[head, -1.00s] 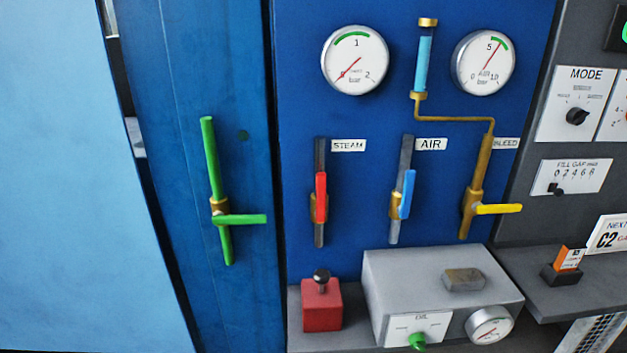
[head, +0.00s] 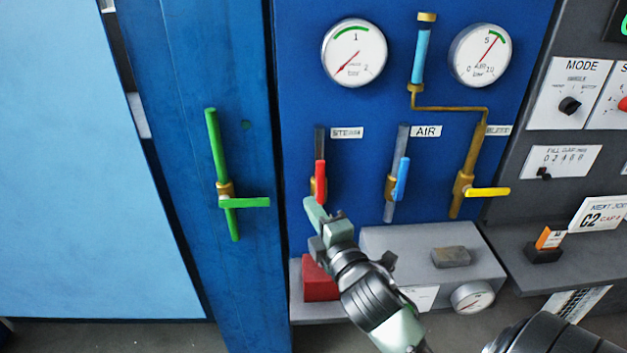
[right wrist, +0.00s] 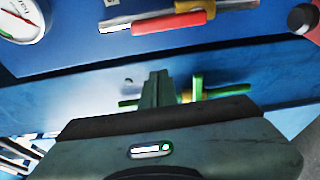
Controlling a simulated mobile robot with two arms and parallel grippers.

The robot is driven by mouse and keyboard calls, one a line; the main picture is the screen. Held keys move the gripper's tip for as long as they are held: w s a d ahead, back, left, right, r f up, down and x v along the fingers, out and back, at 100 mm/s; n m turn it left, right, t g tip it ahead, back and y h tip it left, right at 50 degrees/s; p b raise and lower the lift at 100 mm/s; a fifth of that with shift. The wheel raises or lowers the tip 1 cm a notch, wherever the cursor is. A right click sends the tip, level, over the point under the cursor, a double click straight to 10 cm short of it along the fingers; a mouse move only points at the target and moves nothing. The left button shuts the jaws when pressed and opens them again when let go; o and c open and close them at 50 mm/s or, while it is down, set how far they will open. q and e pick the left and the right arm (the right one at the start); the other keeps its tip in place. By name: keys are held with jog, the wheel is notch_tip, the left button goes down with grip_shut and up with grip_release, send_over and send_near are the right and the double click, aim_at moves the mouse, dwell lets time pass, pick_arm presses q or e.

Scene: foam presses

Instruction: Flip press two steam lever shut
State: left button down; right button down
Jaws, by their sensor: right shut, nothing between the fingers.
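The red steam lever (head: 320,182) stands upright, in line with its pipe, on the blue panel below the STEAM label (head: 347,133). It also shows in the right wrist view, as a red handle (right wrist: 183,19) near the top. My right gripper (head: 311,206) is shut and empty, just below and slightly left of the red lever in the head view. In the right wrist view its closed fingers (right wrist: 158,88) point toward the blue panel, apart from the red handle. My left gripper is in neither view.
The blue air lever (head: 400,179) stands upright to the right, and the yellow bleed lever (head: 488,192) lies level. A green lever (head: 245,202) lies level on the left column. A red block (head: 319,281) and a grey box (head: 425,243) sit below.

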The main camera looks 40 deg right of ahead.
aim_at(320, 183)
jog(key=shift+w+f, duration=0.1)
jog(key=p+x, duration=0.4)
jog(key=x, duration=0.6)
jog(key=s+d+p, duration=0.2)
jog(key=d, duration=0.1)
jog(key=shift+s+d, duration=0.15)
jog(key=shift+d, duration=0.1)
